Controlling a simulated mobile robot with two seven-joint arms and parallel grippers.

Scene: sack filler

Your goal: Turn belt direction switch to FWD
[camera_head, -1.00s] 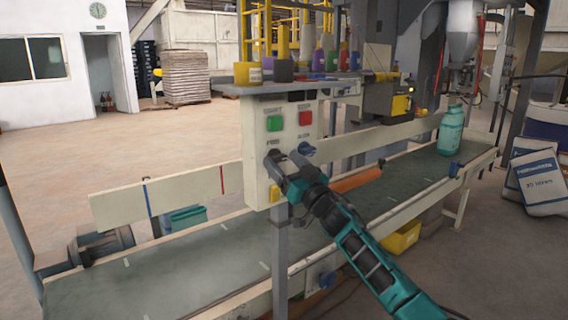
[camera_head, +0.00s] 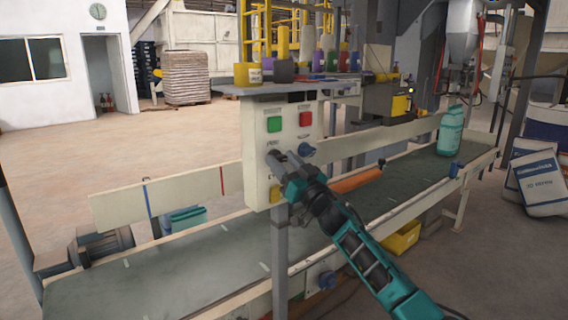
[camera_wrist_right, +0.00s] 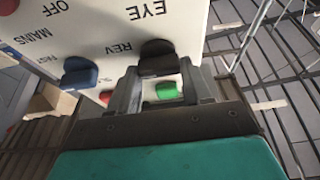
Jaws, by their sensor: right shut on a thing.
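The belt direction switch is a black knob on the cream control panel (camera_head: 256,135). In the right wrist view the black knob (camera_wrist_right: 158,57) shows near the "REV" lettering, at the tips of my right gripper's fingers. My right gripper (camera_head: 281,157) reaches the lower left of the panel from below right and is shut on the knob. The right gripper also shows in the wrist view (camera_wrist_right: 158,88), with one finger on each side of the knob. The fingers mostly hide the knob in the head view, and its pointing direction is unclear. My left gripper is not in view.
A blue knob (camera_head: 306,150) sits just right of the gripper. A green button (camera_head: 274,124) and a red button (camera_head: 305,119) are above. The conveyor belt (camera_head: 190,268) runs below and behind the panel, with a teal container (camera_head: 450,133) on its far right.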

